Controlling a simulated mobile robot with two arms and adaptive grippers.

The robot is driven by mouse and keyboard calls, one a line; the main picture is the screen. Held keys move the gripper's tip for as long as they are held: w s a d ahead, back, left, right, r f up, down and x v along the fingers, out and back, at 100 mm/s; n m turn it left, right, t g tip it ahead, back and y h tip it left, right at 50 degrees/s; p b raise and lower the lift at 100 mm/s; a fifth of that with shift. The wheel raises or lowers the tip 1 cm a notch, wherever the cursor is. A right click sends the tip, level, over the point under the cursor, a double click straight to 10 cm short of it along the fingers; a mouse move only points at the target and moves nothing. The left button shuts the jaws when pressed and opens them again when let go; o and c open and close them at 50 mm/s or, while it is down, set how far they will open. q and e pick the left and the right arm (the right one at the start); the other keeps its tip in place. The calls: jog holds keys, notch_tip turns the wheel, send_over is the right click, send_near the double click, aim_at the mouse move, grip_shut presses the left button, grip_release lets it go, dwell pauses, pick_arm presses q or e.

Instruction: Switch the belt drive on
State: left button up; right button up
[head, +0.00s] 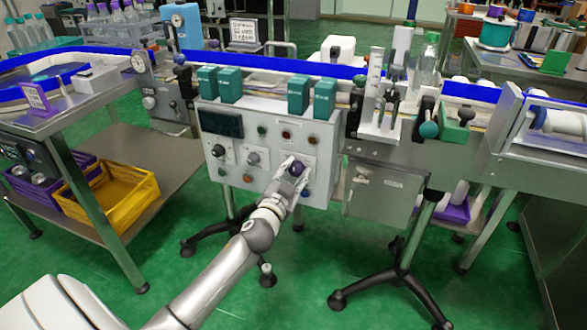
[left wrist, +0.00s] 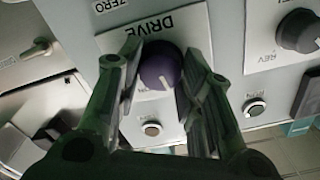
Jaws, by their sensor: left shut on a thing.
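The belt drive switch is a dark purple round knob (left wrist: 160,66) on a plate lettered DRIVE (left wrist: 150,28), which reads upside down in the left wrist view. A pale pointer mark shows on the knob. In the head view the knob (head: 297,169) sits low on the right of the grey control panel (head: 240,177). My left gripper (left wrist: 160,80) has its two fingers on either side of the knob, shut on it; it also shows at the panel in the head view (head: 293,170). My right gripper is not in view.
Another dark knob, lettered REV (left wrist: 298,32), and small round buttons (left wrist: 254,107) are near on the panel. Green boxes (head: 298,95) stand on the conveyor above. A grey cabinet (head: 378,190) hangs to the right. A yellow crate (head: 125,185) lies on the left shelf.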

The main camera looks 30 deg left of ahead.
pick_arm(q)
jog(key=m+p, duration=0.3)
jog(key=m, duration=0.5)
jog(key=shift+d+f+m, duration=0.1)
jog(key=shift+m, duration=1.4)
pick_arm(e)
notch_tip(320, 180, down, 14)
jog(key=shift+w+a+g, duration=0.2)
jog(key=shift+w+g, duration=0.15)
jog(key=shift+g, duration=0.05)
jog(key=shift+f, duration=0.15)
pick_arm(q)
jog(key=o, duration=1)
jog(key=shift+s, duration=0.1)
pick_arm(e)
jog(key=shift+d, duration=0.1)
pick_arm(q)
jog(key=v, duration=1.1)
jog(key=shift+s, duration=0.4)
